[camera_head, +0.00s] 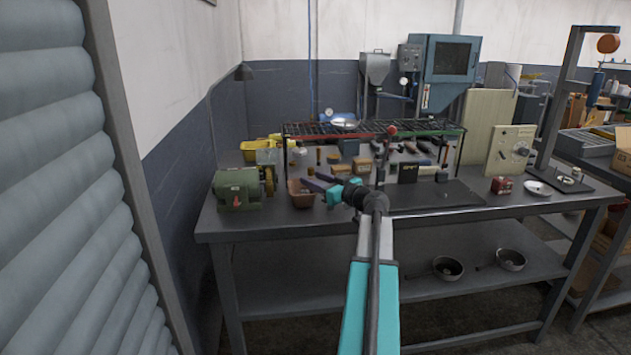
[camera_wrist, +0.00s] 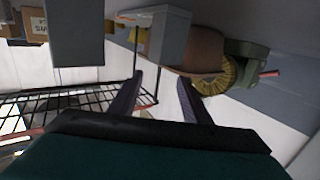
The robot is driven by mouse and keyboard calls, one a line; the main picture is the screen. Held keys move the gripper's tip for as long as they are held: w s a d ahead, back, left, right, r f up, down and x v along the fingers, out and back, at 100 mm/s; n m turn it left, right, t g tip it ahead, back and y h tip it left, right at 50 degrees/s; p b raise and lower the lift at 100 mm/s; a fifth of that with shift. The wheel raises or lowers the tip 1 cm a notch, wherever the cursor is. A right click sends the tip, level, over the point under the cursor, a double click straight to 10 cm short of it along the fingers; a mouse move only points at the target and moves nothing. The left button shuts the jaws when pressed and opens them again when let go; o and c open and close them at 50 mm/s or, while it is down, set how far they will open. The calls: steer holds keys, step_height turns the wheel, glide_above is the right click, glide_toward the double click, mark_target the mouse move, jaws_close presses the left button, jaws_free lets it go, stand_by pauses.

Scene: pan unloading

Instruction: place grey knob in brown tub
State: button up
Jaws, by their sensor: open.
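The brown tub (camera_head: 299,196) stands near the left end of the workbench, beside a green bench grinder. In the wrist view the brown tub (camera_wrist: 197,52) shows beyond the fingers, partly cut off by a grey block in front of it. My gripper (camera_head: 308,178) hangs just right of the tub, over the bench, pointing left. In the wrist view my gripper (camera_wrist: 160,76) has its two dark fingers spread, with nothing seen between them. I cannot make out the grey knob for certain among the small objects on the bench.
The green bench grinder (camera_head: 238,190) stands left of the tub. A wire rack (camera_head: 370,128) spans the back of the bench (camera_head: 450,212), with several small objects under it. A dark mat (camera_head: 430,194) lies right of my arm. Two pans stand on the lower shelf.

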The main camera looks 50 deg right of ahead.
steer(key=shift+r+p, duration=0.25)
steer(key=shift+p, duration=0.15)
steer(key=shift+r+p, duration=0.3)
steer(key=shift+p, duration=0.25)
steer(key=shift+s, duration=0.15)
steer(key=s+a+b, duration=0.1)
steer(key=s, duration=1)
steer(key=shift+s+r+b, duration=0.25)
steer(key=shift+s+b, duration=0.1)
steer(key=shift+a, duration=0.1)
